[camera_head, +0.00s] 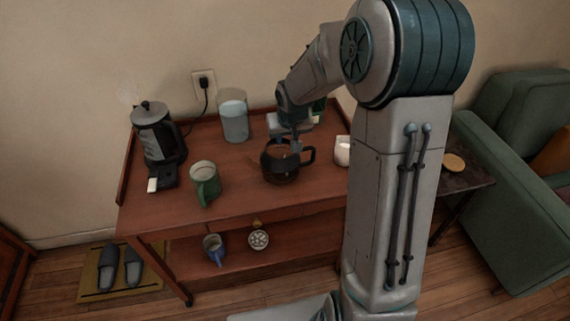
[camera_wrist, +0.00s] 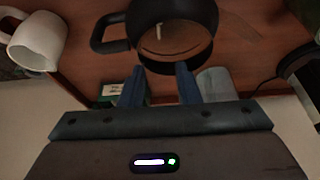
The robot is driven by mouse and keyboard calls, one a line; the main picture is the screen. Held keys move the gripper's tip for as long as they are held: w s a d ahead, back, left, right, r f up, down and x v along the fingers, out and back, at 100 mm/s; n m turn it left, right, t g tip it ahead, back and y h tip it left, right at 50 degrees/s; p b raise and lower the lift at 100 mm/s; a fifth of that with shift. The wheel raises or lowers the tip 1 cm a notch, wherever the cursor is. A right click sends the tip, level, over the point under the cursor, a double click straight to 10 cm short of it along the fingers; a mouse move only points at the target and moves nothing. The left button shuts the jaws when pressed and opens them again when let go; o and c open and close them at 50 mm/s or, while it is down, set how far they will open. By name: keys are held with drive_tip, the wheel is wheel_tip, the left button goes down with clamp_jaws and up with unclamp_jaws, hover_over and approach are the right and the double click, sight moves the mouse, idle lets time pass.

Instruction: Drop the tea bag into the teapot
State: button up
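The teapot (camera_head: 283,166) is dark with a black rim and a handle on its right, and stands on the wooden table. In the wrist view the teapot (camera_wrist: 201,14) is just beyond my fingertips, its open top showing brown inside. A small pale thing (camera_wrist: 159,31) shows within the opening; it may be the tea bag, but it is too small to tell. My gripper (camera_head: 294,143) is over the teapot's rear rim. In the wrist view my gripper (camera_wrist: 158,68) has its two blue fingers apart, with nothing seen between them.
A green box (camera_wrist: 111,90) is behind. The table's front left is clear.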

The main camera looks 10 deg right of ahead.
drive_tip(key=v, duration=1.3)
drive_tip(key=shift+s+r+p, duration=0.15)
drive_tip(key=shift+r+p, duration=0.15)
drive_tip(key=shift+p, duration=0.15)
drive_tip(key=s+r+g+p, duration=0.1)
drive_tip(key=s+p, duration=0.2)
drive_tip(key=s, duration=1.8)
drive_tip(key=shift+s+r+g, duration=0.2)
drive_tip(key=shift+s+g, duration=0.1)
drive_tip(key=shift+s, duration=0.05)
